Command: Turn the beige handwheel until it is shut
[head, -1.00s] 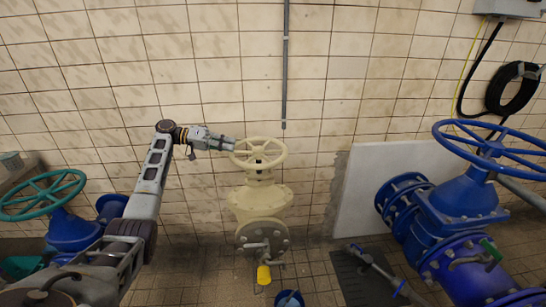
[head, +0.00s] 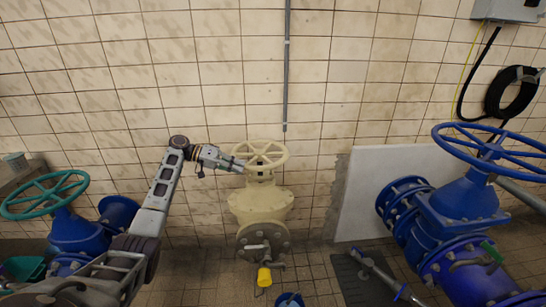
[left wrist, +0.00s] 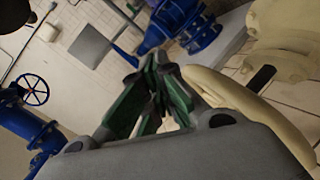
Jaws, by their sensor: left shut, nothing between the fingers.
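The beige handwheel (head: 268,148) sits on top of the beige valve (head: 262,202) in front of the tiled wall. My left gripper (head: 241,167) is at the left, near edge of the wheel's rim. Its fingers are shut with nothing between them. In the left wrist view the shut fingers (left wrist: 158,75) lie close beside the beige wheel rim (left wrist: 225,90); I cannot tell whether they touch it. My right gripper does not show in either view.
A blue valve with a blue handwheel (head: 500,150) stands on the right. A teal handwheel (head: 45,194) on a blue valve is on the left. A white panel (head: 385,190) leans on the wall. A yellow-ended handle (head: 264,277) sits low before the beige valve.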

